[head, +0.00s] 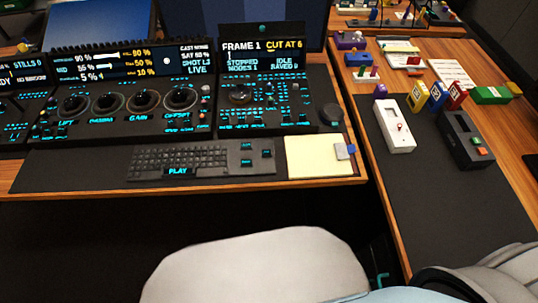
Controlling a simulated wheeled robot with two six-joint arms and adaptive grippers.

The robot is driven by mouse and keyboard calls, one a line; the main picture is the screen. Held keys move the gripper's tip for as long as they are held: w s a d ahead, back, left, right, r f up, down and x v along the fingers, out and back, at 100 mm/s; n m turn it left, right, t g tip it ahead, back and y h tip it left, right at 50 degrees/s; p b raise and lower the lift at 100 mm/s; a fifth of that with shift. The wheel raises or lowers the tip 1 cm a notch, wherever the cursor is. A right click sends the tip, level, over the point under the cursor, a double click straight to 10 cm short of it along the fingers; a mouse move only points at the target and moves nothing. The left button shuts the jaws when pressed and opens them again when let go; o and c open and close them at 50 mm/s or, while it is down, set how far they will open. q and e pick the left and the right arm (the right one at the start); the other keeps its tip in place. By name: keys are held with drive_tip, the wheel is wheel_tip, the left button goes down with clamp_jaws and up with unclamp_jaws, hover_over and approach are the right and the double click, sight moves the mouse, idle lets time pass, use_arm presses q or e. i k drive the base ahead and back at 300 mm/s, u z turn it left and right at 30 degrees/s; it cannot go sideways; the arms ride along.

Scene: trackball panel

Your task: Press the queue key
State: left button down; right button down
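The control panel (130,118) has a row of ringed trackballs, with labels that seem to read lift, gamma, gain and offset. To its right is a second panel (262,118) with one ball and many small cyan-labelled keys. Its display (263,55) reads "FRAME 1", "CUT AT 6", "STOPPED" and "IDLE". A black keyboard (175,158) lies in front, with a key area lit "PLAY". A few separate keys (246,147) sit right of it. Key labels are too small to read, so I cannot tell which is the queue key. Neither gripper is in view.
A yellow notepad (318,158) lies on the desk right of the keyboard. A side desk on the right holds a white device (395,123), a dark box with coloured buttons (466,137), and coloured blocks. The dark mat (440,205) has free room at its front.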

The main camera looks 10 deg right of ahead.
sight(266, 153)
drive_tip(key=k, duration=0.55)
drive_tip(key=u, duration=1)
